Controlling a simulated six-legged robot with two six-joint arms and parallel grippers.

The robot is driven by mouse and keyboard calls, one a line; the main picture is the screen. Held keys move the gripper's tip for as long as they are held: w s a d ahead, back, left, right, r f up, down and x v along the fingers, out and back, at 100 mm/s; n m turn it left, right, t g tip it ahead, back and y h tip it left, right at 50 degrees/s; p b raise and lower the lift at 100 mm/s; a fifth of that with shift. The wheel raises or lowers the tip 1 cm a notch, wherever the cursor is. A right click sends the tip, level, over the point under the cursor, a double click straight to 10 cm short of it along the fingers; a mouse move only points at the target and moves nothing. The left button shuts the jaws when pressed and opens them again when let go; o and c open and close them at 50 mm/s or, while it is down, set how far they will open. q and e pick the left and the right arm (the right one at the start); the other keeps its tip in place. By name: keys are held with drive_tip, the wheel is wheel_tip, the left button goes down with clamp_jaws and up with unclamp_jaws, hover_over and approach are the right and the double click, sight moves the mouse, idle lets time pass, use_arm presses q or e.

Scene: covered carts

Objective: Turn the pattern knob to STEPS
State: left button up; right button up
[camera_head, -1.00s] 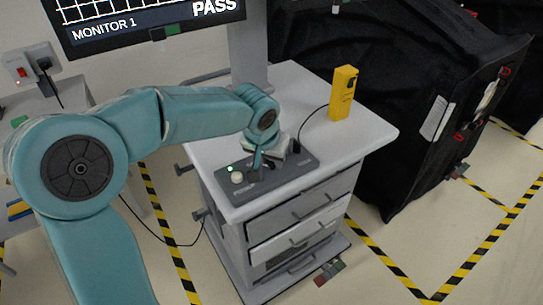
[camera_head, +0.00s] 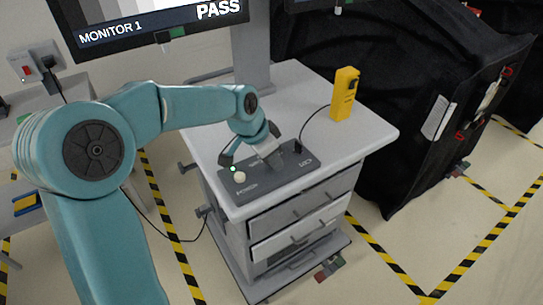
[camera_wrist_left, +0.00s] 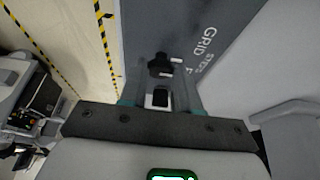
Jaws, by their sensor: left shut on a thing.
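The grey control box (camera_head: 262,187) lies on the cart top, with a white round button (camera_head: 239,178) and a lit green lamp (camera_head: 233,169) at its left end. My left gripper (camera_head: 274,158) is down at the box, and hides the pattern knob in the head view. In the left wrist view, the dark lobed knob (camera_wrist_left: 160,64) shows at the fingertips of my left gripper (camera_wrist_left: 162,84), which is shut on it. The labels GRID (camera_wrist_left: 208,42) and STEPS (camera_wrist_left: 205,62) are beside it. The knob's exact pointing is unclear. My right gripper is not in view.
A yellow handheld device (camera_head: 344,94) stands on the cart (camera_head: 377,134), its cable running to the box. The monitor (camera_head: 150,22) above reads MONITOR 1 and PASS. A black covered cart (camera_head: 420,90) stands right. Striped floor tape runs around the cart.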

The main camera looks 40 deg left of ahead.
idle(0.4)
use_arm(q)
drive_tip(key=o, duration=1.1)
drive_tip(key=shift+c, duration=0.2)
drive_tip(key=v, duration=1.6)
drive_tip(key=shift+r, duration=0.15)
drive_tip(key=shift+s+a, duration=0.1)
